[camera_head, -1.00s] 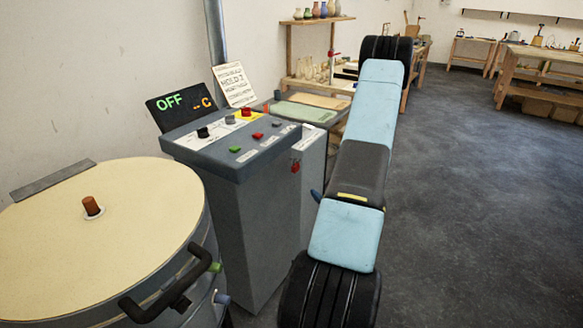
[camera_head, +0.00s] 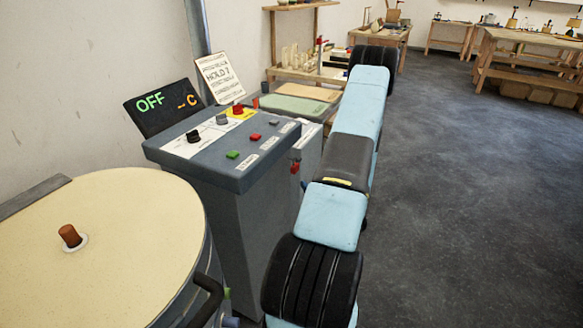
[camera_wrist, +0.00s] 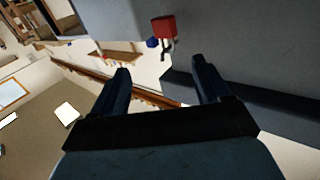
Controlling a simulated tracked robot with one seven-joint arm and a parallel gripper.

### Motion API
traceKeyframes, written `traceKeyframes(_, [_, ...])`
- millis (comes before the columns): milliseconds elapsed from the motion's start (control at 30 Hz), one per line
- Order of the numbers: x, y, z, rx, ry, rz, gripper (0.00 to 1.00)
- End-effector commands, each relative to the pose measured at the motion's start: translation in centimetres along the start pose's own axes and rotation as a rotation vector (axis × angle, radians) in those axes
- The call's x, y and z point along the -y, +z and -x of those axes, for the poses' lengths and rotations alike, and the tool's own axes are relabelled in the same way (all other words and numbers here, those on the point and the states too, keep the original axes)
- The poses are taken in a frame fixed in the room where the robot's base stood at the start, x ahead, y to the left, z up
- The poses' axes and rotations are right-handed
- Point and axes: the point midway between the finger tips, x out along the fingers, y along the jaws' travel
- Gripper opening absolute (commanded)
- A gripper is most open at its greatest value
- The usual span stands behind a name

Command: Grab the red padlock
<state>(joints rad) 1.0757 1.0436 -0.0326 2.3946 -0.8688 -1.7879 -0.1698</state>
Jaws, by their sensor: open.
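The red padlock (camera_head: 295,167) hangs on the right side of the grey control cabinet (camera_head: 238,215) in the head view, just left of my arm. In the wrist view the padlock (camera_wrist: 164,27) shows at the top middle, its grey shackle against the cabinet wall, with a small blue part beside it. My gripper (camera_wrist: 161,70) is open in the wrist view, its two dark blue fingers apart with nothing between them. The padlock lies beyond the fingertips, roughly in line with the gap, and is not touched. In the head view the gripper is hidden behind my arm.
A round cream-topped kiln (camera_head: 120,250) stands at the front left, with a black handle. Shelves and workbenches (camera_head: 530,60) stand at the back. The dark floor (camera_head: 460,190) on the right is clear.

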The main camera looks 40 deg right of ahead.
Motion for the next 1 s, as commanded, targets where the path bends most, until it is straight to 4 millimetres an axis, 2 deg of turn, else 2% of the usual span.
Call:
traceKeyframes(100, [0.7, 0.0, -2.5, -0.001, -0.014, 0.001, 0.76])
traceKeyframes(300, [1.1, 0.0, -5.7, 0.000, -0.020, 0.001, 0.76])
traceKeyframes(667, [1.3, -0.2, -7.8, 0.000, -0.022, 0.001, 0.76])
traceKeyframes(1000, [1.5, -0.5, -11.9, 0.000, -0.022, 0.001, 0.76])
